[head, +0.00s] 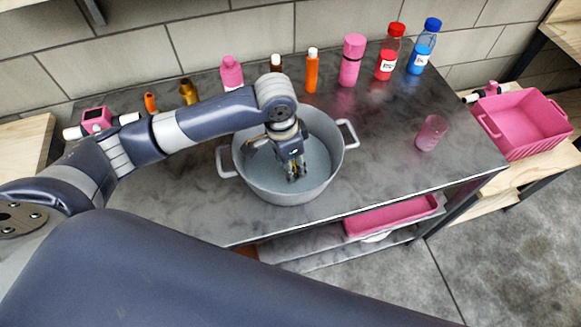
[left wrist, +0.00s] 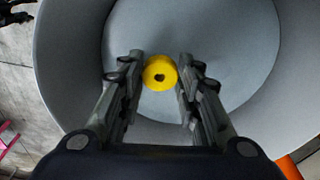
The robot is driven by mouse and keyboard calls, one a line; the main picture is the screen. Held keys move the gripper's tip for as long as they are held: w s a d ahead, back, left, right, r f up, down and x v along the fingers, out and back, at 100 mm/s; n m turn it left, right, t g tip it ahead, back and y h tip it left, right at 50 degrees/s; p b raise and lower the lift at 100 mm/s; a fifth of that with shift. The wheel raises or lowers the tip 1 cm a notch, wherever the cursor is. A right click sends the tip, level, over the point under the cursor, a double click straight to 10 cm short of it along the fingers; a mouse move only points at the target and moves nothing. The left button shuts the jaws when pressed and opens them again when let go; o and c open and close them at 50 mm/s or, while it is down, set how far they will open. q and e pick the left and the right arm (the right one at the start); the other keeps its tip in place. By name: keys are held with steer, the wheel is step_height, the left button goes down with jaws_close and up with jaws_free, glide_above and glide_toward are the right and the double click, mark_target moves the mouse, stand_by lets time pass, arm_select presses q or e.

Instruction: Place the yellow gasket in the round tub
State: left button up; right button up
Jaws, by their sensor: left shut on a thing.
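The round tub (head: 262,183) is a grey pot with two side handles, standing on the dark worktop. My left gripper (head: 296,177) reaches down into the tub's opening from above. In the left wrist view, the yellow gasket (left wrist: 151,67), a thick ring with a dark hole, sits between the fingertips of my left gripper (left wrist: 159,72), which is shut on it. The tub's pale inside (left wrist: 225,60) surrounds the gasket in that view. I cannot tell whether the gasket touches the tub floor. My right gripper is not in view.
Several bottles, including a pink one (head: 351,60), a red one (head: 389,55) and a blue one (head: 424,47), line the back. A pink cup (head: 431,133) stands right of the tub. A pink crate (head: 525,118) sits further right. The worktop between tub and cup is clear.

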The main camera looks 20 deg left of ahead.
arm_select(q)
steer(key=shift+f, duration=1.85)
steer(key=shift+f, duration=0.15)
steer(key=o, duration=0.7)
steer(key=shift+o, duration=0.2)
steer(key=shift+r, duration=0.2)
steer(key=r, duration=0.8)
steer(key=s+a+r, duration=0.1)
steer(key=r, duration=0.3)
steer(key=shift+s+f, duration=0.1)
steer(key=shift+f, duration=0.05)
